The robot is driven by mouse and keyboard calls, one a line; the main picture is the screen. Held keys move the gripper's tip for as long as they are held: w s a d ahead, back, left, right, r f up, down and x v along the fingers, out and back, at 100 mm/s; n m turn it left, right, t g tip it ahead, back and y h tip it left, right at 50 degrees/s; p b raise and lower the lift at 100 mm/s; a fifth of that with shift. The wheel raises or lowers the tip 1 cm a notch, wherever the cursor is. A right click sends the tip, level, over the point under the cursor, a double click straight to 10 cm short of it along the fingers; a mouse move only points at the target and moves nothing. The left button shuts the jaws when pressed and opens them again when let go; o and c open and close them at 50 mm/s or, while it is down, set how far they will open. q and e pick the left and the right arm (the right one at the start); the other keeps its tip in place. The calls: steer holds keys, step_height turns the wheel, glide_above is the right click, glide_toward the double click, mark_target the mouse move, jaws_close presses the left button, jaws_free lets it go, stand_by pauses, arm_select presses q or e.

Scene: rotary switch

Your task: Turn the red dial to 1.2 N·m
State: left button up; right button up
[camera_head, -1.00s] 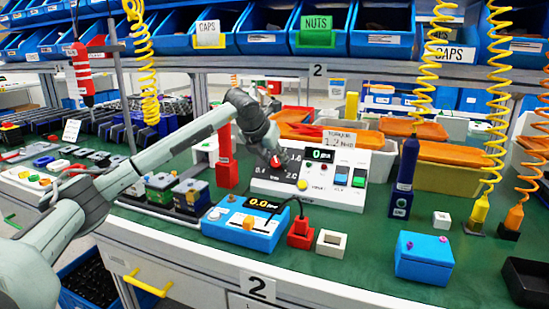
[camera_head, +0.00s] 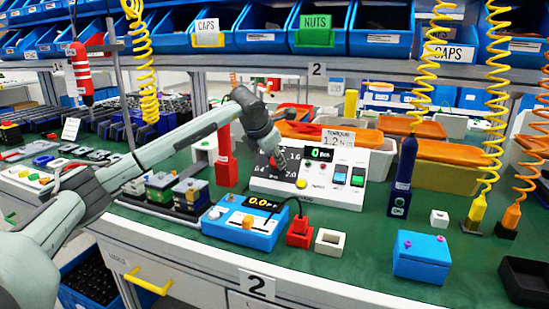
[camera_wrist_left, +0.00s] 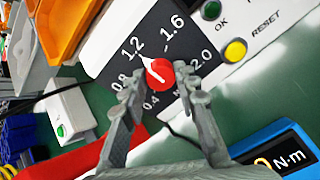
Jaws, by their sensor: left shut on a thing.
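The red dial (camera_wrist_left: 158,73) sits on the dark scale of the white control panel (camera_head: 262,184). The wrist view shows scale marks from 0.4 to 2.0 around it. A white line crosses the dial's face; it appears to slant roughly along the direction of the 1.2 mark (camera_wrist_left: 133,48), but its exact setting is hard to read. My left gripper (camera_wrist_left: 162,90) is shut on the dial, with a fingertip at each side. My right gripper is not in view.
A sign reading torque 1.2 N·m (camera_head: 338,138) stands behind the panel. A blue meter (camera_head: 240,229) is in front, with a red block (camera_head: 299,232) beside it. A red post (camera_head: 226,160) stands left of the panel. A yellow button (camera_wrist_left: 235,51) lies near the scale.

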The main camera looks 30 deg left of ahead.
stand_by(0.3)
arm_select(q)
steer(key=o, duration=1.2)
steer(key=shift+c, duration=0.2)
steer(key=v, duration=1.2)
